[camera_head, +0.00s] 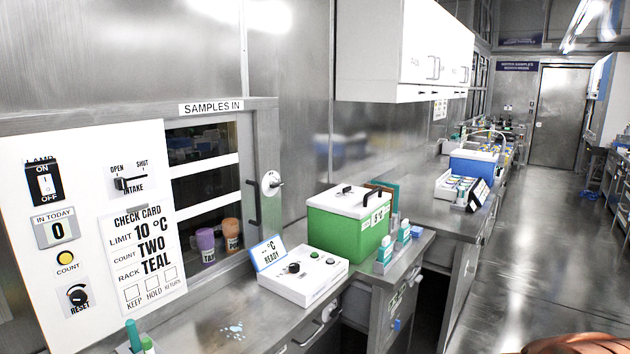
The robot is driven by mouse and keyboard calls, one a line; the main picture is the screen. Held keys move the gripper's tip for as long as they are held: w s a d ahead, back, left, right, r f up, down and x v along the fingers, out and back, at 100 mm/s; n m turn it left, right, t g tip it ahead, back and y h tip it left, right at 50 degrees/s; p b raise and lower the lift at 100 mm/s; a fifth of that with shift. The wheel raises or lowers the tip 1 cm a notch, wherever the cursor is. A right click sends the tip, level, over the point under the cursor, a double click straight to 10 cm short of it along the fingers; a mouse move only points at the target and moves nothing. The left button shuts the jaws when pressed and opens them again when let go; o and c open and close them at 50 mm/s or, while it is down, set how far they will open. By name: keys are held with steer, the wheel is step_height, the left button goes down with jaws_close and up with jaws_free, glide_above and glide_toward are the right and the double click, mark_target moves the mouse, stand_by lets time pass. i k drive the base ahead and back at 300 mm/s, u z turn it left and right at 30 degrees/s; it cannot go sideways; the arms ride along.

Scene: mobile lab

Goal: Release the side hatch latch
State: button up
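The side hatch is a dark window (205,185) in the metal wall on the left, under a "SAMPLES IN" sign. White bands cross it and a purple and an orange-brown cup show behind the lower pane. A dark vertical handle (253,208) is at its right edge. A round white-metal latch (271,184) with a short lever pointing right is on the wall just right of the frame. The hatch looks closed.
A white control panel (90,290) with switches stands left of the hatch. The counter (225,318) below holds a white control box (303,272) with a "READY" display and a green cooler (345,228). The aisle floor (545,240) on the right is clear.

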mark_target(273, 184)
steer(key=i, duration=0.7)
steer(key=u, duration=0.85)
steer(key=i, duration=0.6)
steer(key=u, duration=0.55)
